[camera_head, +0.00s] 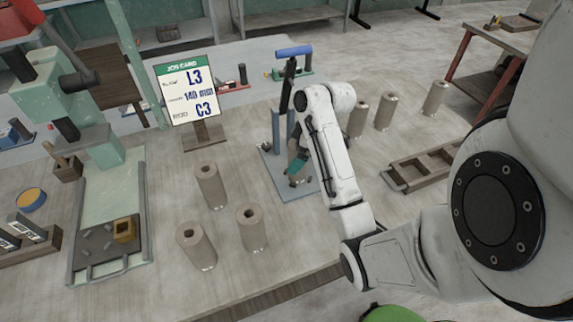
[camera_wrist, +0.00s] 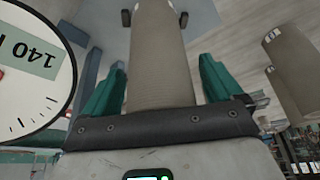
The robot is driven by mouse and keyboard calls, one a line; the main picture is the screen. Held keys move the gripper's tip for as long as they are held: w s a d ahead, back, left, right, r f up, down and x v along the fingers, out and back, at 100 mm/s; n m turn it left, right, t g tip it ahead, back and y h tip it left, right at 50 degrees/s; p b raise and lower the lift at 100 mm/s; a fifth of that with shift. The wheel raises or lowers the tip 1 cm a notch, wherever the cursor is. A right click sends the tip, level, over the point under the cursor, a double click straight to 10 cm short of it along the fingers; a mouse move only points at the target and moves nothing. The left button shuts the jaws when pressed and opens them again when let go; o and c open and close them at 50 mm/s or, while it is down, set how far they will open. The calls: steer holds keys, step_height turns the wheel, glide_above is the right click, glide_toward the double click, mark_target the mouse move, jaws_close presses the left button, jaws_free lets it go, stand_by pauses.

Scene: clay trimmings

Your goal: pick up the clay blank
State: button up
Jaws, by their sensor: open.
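My gripper (camera_head: 298,168), with teal fingers, is low at the blue-grey lever stand (camera_head: 276,130) in the head view. In the wrist view my gripper (camera_wrist: 160,95) is open, with one finger on each side of a tan clay blank (camera_wrist: 160,50). Whether the fingers touch it is unclear. In the head view, my arm hides most of this blank. Other hollow clay blanks stand upright: three left of the stand (camera_head: 210,187) (camera_head: 196,248) (camera_head: 251,230), and three behind at right (camera_head: 357,120) (camera_head: 385,112) (camera_head: 435,98).
A job card (camera_head: 188,90) reads L3, 140 mm, C3. A wooden rack (camera_head: 420,168) lies right of the stand. A green machine with a tray (camera_head: 110,205) is at left.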

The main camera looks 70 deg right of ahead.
steer(key=shift+w+f, duration=0.1)
steer(key=shift+f, duration=0.15)
steer(key=c, duration=1.5)
steer(key=shift+r, duration=0.1)
steer(key=shift+c, duration=0.8)
steer(key=shift+r, duration=0.1)
